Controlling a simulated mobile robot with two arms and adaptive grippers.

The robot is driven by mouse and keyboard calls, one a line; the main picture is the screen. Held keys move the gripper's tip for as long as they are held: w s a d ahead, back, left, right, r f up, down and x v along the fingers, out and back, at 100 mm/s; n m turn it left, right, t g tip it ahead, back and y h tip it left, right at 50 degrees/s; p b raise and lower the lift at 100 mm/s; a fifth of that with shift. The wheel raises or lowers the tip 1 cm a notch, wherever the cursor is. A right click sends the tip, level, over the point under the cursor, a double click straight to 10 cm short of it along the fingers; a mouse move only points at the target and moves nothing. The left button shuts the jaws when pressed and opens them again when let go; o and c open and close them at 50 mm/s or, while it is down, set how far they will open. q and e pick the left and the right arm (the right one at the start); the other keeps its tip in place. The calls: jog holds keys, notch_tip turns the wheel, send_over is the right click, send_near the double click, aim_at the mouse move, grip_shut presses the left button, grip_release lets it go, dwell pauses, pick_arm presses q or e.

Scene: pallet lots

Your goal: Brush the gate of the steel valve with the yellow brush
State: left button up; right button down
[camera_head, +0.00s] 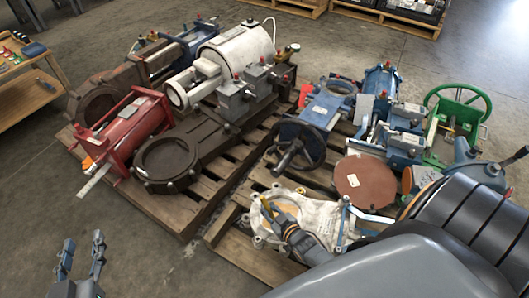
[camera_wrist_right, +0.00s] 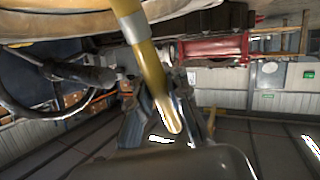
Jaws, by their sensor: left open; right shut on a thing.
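The pale steel valve (camera_head: 318,215) lies flat at the front of the right pallet, its round ring (camera_head: 257,222) facing up around a tan gate (camera_head: 285,208). My right gripper (camera_head: 278,222) is over the ring, shut on the yellow brush (camera_head: 267,207). The brush's yellow handle (camera_wrist_right: 150,65) also runs between the fingers in the right wrist view. Its bristles cannot be made out, so I cannot tell whether they touch the gate. My left gripper (camera_head: 83,258) is open and empty at the lower left, above the floor and away from the pallets.
A blue valve with a handwheel (camera_head: 298,146) and a brown disc (camera_head: 360,180) lie just behind the steel valve. A green handwheel valve (camera_head: 458,110) stands at the right. The left pallet (camera_head: 185,215) carries a red actuator (camera_head: 130,125). The floor at front left is clear.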

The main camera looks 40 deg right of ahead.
jog(key=shift+s+d+r, duration=0.1)
jog(key=shift+s+d, duration=0.15)
jog(key=shift+s, duration=0.1)
jog(key=shift+w+a, duration=0.4)
jog(key=shift+w, duration=0.2)
jog(key=shift+w+a+f, duration=0.2)
jog(key=shift+w+a, duration=0.1)
jog(key=shift+w, duration=0.05)
jog(key=shift+s+d, duration=0.75)
jog(key=shift+s, duration=0.25)
pick_arm(q)
jog(key=shift+s+a+f+g, duration=0.15)
jog(key=shift+f+g, duration=0.1)
jog(key=shift+f, duration=0.15)
jog(key=shift+s+a+f+g, duration=0.1)
jog(key=shift+s+f+g, duration=0.05)
jog(key=shift+f+g, duration=0.15)
jog(key=shift+f, duration=0.1)
pick_arm(e)
jog(key=shift+r, duration=0.1)
